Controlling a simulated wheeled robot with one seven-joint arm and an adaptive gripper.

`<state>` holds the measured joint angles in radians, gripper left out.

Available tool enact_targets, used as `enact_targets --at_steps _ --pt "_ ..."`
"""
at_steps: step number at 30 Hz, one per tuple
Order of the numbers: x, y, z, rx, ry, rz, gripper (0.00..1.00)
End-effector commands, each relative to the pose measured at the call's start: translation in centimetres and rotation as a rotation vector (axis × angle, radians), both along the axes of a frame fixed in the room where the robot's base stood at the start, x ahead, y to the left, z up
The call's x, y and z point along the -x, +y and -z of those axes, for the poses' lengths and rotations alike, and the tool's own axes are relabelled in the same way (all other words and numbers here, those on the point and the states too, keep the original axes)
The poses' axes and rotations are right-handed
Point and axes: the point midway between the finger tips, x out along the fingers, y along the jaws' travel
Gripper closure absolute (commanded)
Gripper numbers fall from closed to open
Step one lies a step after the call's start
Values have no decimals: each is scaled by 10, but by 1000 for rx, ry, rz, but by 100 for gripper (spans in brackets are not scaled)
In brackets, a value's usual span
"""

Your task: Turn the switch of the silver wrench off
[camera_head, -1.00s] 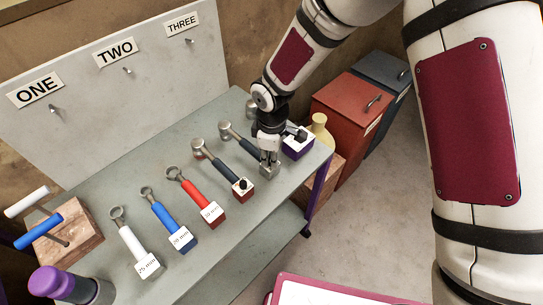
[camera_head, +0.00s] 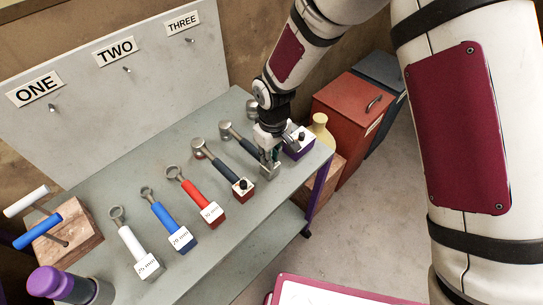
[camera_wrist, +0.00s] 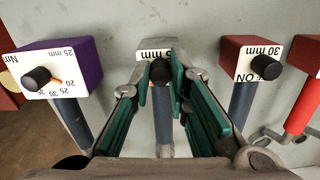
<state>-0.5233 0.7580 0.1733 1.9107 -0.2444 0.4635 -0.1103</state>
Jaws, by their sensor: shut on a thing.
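The silver wrench has a grey box end (camera_head: 269,173) near the table's front right part. Its box end (camera_wrist: 154,45) shows in the middle of the wrist view, with a label partly reading "mm". A black knob, the switch (camera_wrist: 160,71), stands on that box. My gripper (camera_head: 268,160) is over the box from above. In the wrist view its green-padded fingers (camera_wrist: 162,78) are on both sides of the switch and shut on it. The knob's pointer and most of its label are hidden by the fingers.
A purple box with a knob (camera_wrist: 61,68) stands close on one side, a red box with a knob (camera_wrist: 246,72) on the other. Red (camera_head: 192,190), blue (camera_head: 167,218) and white (camera_head: 132,242) wrenches lie farther left on the grey table (camera_head: 100,185). A backboard (camera_head: 150,70) stands behind.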

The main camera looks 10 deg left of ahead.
Motion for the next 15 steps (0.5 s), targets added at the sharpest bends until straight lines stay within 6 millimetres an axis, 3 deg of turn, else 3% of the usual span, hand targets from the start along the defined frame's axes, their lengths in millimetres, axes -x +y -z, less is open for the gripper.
enact_targets --at_steps 11,12,15 --pt "-1 0 0 0 -1 5 100" --pt "-1 0 0 0 -1 5 79" --pt "-1 0 0 0 -1 5 63"
